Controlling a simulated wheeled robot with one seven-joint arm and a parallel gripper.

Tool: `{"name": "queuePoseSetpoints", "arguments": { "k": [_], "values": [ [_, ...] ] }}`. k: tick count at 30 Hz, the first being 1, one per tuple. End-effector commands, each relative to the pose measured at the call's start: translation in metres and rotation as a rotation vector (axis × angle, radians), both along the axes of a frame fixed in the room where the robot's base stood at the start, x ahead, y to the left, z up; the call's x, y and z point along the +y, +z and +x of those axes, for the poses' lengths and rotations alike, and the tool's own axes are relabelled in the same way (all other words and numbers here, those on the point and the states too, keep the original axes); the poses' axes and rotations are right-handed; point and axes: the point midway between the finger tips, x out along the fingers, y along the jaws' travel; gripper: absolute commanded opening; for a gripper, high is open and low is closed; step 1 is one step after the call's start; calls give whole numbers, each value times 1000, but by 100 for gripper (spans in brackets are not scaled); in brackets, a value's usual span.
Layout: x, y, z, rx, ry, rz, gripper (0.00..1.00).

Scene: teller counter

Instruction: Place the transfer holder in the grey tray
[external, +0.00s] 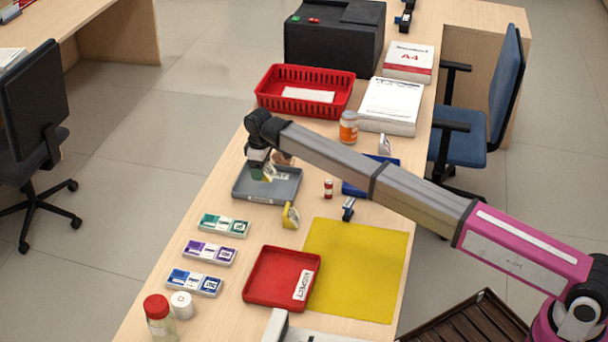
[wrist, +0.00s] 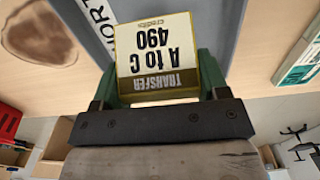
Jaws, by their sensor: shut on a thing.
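The transfer holder (wrist: 158,58) is a yellow-edged stand with a white card reading "TRANSFER A to C 490 credits", upside down in the wrist view. My gripper (wrist: 160,85) is shut on it, with a green finger on each side. In the external view my gripper (external: 262,168) is over the grey tray (external: 246,190), and the holder (external: 269,173) shows small and yellow below it. The grey tray (wrist: 212,25) lies behind the holder in the wrist view, its label partly hidden. I cannot tell whether the holder touches the tray floor.
Another yellow holder (external: 290,215) stands just in front of the grey tray. A red tray (external: 270,278) marked "INSPECT" and a yellow mat (external: 358,265) are nearer. A blue tray (external: 355,188), an orange jar (external: 348,128) and a red basket (external: 262,98) are around. Several card sets (external: 224,225) line the left.

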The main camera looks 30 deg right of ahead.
Motion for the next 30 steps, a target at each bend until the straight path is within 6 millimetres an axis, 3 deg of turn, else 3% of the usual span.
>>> {"name": "queuePoseSetpoints", "arguments": {
  "k": [10,22,23,24,25,30],
  "values": [
    [-1,-38,0,1,0,-1,44],
    [-1,-43,0,0,0,0,44],
    [0,-43,0,-1,0,1,74],
    [0,-43,0,-1,0,1,87],
    [0,-43,0,-1,0,1,93],
    [-1,-43,0,-1,0,1,93]
  ]
}}
